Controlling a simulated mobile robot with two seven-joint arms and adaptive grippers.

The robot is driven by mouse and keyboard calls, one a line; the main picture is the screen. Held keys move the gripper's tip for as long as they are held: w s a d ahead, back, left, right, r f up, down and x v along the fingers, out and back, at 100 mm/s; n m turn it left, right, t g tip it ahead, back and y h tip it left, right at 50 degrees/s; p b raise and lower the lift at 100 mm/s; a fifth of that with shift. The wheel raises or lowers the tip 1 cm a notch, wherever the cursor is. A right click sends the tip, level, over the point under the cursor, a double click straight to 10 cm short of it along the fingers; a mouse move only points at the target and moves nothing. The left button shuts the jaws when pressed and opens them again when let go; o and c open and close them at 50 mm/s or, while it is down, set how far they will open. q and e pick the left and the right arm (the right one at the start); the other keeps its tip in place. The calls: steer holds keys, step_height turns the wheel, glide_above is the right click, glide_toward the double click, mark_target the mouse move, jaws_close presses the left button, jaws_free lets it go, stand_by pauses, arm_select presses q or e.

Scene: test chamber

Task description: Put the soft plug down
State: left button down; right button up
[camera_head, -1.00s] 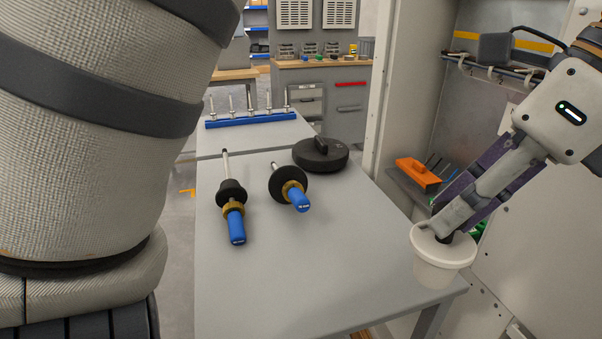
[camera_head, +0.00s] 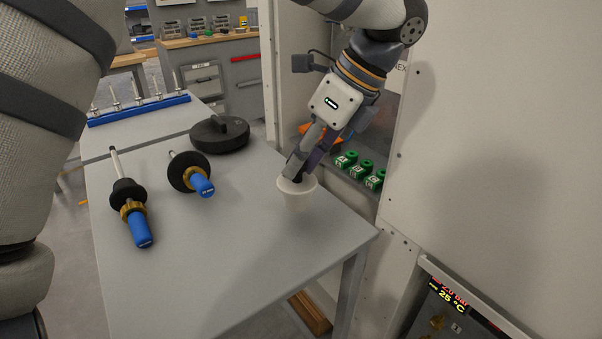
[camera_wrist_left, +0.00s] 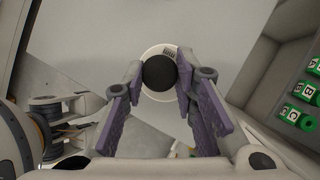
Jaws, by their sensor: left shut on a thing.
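The soft plug (camera_head: 298,196) is a white tapered piece with a black knob on top. In the head view it is upright over the right side of the grey table (camera_head: 235,260). I cannot tell whether its base touches the tabletop. My left gripper (camera_head: 297,176) reaches down from above and is shut on the knob. In the left wrist view the round black knob (camera_wrist_left: 160,72) sits between the fingertips, with the plug's white rim (camera_wrist_left: 151,52) partly showing around it.
Two blue-handled tools (camera_head: 139,228) (camera_head: 200,186) with black discs lie on the table's left. A round black lid-like piece (camera_head: 219,136) lies behind. Green lettered blocks (camera_head: 360,168) stand in the cabinet at right. The table's front middle is clear.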

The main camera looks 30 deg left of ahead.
mark_target(302, 176)
arm_select(q)
steer(key=shift+w+a+f, duration=0.1)
steer(key=shift+f, duration=0.85)
steer(key=shift+w+a+f, duration=0.1)
steer(key=shift+f, duration=0.8)
steer(key=c, duration=1.3)
jaws_free()
steer(key=shift+f, duration=0.1)
steer(key=b+v, duration=0.1)
steer(key=v, duration=1.1)
arm_select(e)
steer(key=shift+s+f+g, duration=0.4)
steer(key=shift+s+f, duration=0.45)
steer(key=shift+s, duration=0.1)
